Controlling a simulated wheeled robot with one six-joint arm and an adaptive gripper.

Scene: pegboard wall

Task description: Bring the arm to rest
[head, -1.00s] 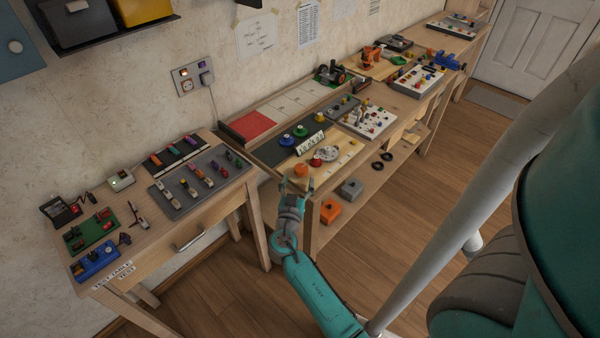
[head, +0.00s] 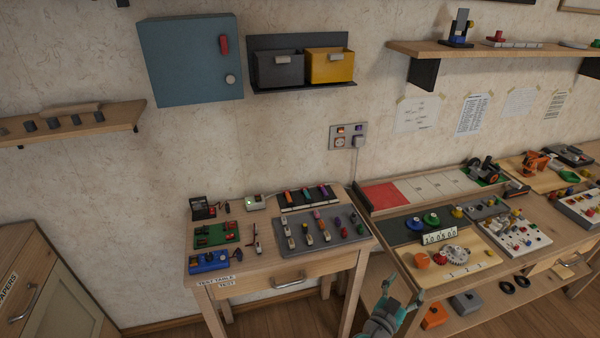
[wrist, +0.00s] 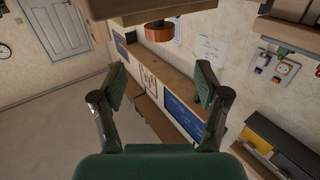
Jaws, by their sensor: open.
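My teal and grey gripper (head: 400,293) shows at the bottom of the head view, in front of the left end of the long workbench (head: 408,300). In the wrist view my gripper (wrist: 157,90) has its two fingers wide apart with nothing between them. An orange round thing (wrist: 158,31) shows beyond the fingertips, near the top of the wrist view. In the head view an orange round piece (head: 421,260) sits on the bench's wooden board, above and right of my gripper; I cannot tell if they are the same.
A small test table (head: 262,270) with several parts stands left of my gripper. A blue-grey wall cabinet (head: 185,65), black and yellow bins (head: 330,66) and shelves (head: 75,122) are on the wall. Orange and grey boxes (head: 433,315) lie on the bench's lower shelf.

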